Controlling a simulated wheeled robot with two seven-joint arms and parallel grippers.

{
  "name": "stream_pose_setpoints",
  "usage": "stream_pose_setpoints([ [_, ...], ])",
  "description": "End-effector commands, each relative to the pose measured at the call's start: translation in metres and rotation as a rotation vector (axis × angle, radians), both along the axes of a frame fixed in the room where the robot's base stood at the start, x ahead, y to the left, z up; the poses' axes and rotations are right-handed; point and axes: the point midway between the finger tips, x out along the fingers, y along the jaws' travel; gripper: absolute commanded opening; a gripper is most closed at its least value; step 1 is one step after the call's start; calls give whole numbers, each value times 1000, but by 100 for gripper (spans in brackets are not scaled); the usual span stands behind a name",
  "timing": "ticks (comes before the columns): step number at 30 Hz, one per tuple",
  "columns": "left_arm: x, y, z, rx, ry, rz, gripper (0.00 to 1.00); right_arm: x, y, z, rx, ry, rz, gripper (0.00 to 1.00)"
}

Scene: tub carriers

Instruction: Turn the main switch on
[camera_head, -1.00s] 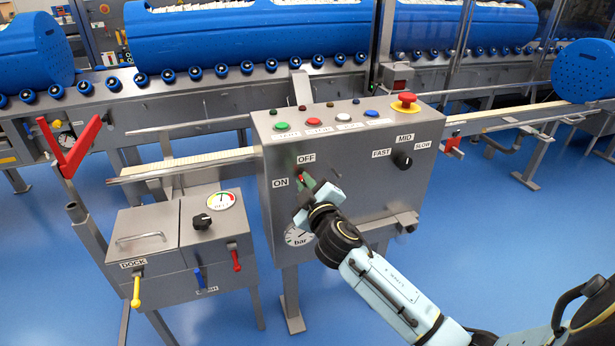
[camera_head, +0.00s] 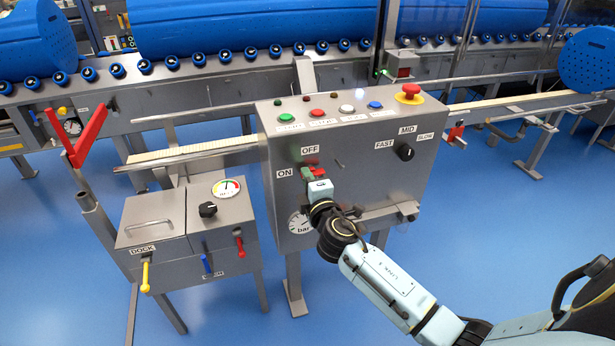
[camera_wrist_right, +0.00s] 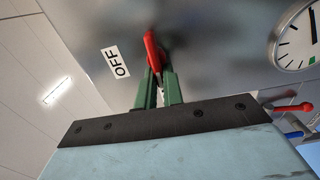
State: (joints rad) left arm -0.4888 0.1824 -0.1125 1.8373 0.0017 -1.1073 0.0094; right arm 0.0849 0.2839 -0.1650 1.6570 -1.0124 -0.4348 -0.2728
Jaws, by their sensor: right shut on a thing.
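The main switch is a red handle (camera_head: 317,172) on the front of the grey control box (camera_head: 350,210), between the ON label (camera_head: 285,174) and the OFF label (camera_head: 310,149). My right gripper (camera_head: 309,173) is at the handle, with its green fingers shut on it. In the right wrist view the red handle (camera_wrist_right: 153,52) runs down between the green fingers (camera_wrist_right: 159,88), and the OFF label (camera_wrist_right: 116,62) is beside it on the left. The switch's base is partly hidden by the fingers. My left gripper is out of view.
A pressure gauge (camera_head: 299,222) is just below the switch. Buttons, a lit white lamp (camera_head: 360,93) and a red emergency stop (camera_head: 411,92) are on top. A speed knob (camera_head: 406,152) is to the right. A smaller lever box (camera_head: 180,215) stands at left.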

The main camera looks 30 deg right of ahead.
Motion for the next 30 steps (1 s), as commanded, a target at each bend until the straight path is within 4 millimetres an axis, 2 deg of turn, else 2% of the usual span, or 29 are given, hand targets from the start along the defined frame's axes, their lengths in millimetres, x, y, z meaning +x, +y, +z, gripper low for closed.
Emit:
stream_pose_setpoints([
  [17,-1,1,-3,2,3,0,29,-1,-1,-3,-33,12,-3,0],
  [18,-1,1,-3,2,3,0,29,-1,-1,-3,-33,12,-3,13],
  [22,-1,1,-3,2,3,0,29,0,-1,-2,-32,11,-3,30],
  [30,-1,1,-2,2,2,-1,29,0,0,-1,-31,8,-1,31],
])
